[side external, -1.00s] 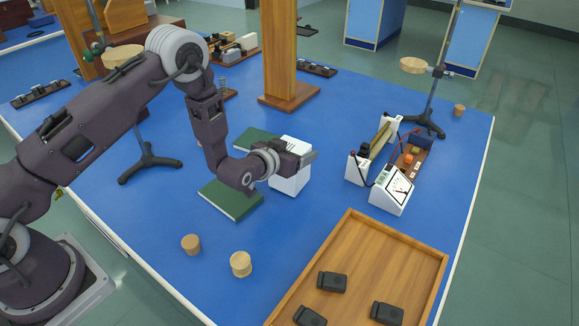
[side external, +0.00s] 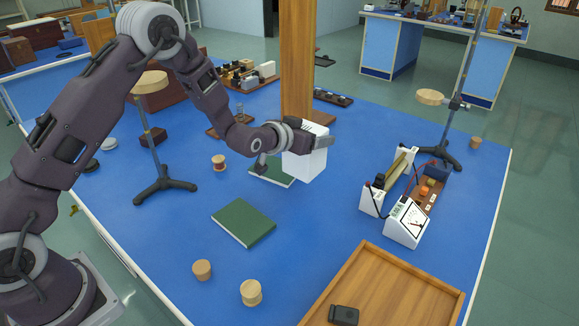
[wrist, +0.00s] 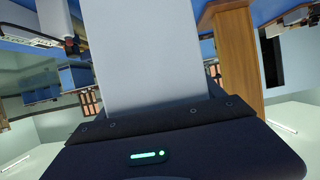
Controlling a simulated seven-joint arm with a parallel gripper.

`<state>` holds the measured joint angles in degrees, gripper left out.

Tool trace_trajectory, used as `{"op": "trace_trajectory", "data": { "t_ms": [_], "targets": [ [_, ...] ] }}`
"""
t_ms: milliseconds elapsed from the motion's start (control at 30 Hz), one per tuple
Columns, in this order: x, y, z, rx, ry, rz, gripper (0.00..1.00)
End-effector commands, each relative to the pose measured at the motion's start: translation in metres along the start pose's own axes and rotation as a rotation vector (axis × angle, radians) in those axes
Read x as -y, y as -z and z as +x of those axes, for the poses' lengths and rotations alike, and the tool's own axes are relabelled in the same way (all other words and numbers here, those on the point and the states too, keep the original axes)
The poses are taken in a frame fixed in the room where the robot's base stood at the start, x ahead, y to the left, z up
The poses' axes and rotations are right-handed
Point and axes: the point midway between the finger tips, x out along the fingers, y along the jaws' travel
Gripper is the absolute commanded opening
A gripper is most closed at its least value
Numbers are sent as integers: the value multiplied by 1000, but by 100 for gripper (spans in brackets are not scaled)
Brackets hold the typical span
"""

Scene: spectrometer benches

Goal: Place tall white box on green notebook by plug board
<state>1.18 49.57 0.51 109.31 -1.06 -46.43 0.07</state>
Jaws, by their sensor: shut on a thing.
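My gripper (side external: 318,143) is shut on the tall white box (side external: 305,164) near its top. The box is upright and overlaps the right part of the rear green notebook (side external: 272,175). I cannot tell whether the box touches the notebook or the table. A second green notebook (side external: 244,222) lies bare nearer the front. In the wrist view the pale box (wrist: 150,55) fills the middle above my gripper's dark body; the fingertips are hidden there.
A wooden post (side external: 297,70) stands close behind the box. A meter (side external: 407,222) and red-wired board (side external: 427,190) are to the right. A ring stand (side external: 158,150) and spool (side external: 219,162) are at left. A wooden tray (side external: 395,290) is in front.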

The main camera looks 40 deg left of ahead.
Motion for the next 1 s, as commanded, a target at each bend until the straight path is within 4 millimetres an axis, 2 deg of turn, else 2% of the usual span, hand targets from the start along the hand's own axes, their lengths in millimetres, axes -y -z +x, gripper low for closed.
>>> {"op": "trace_trajectory", "data": {
  "t_ms": [33,100,200,300,400,467,633,1000],
  "targets": [
    [20,9,11,-7,0,1,11],
    [47,18,23,-7,-11,8,11],
    [89,27,35,-6,-13,7,11],
    [123,32,40,-5,-7,2,11],
    [142,33,43,-3,-2,0,11],
    [146,28,46,-1,-2,-1,11],
    [147,-10,61,3,-3,-1,11],
    [146,-58,81,-2,-2,-1,11]
  ]
}}
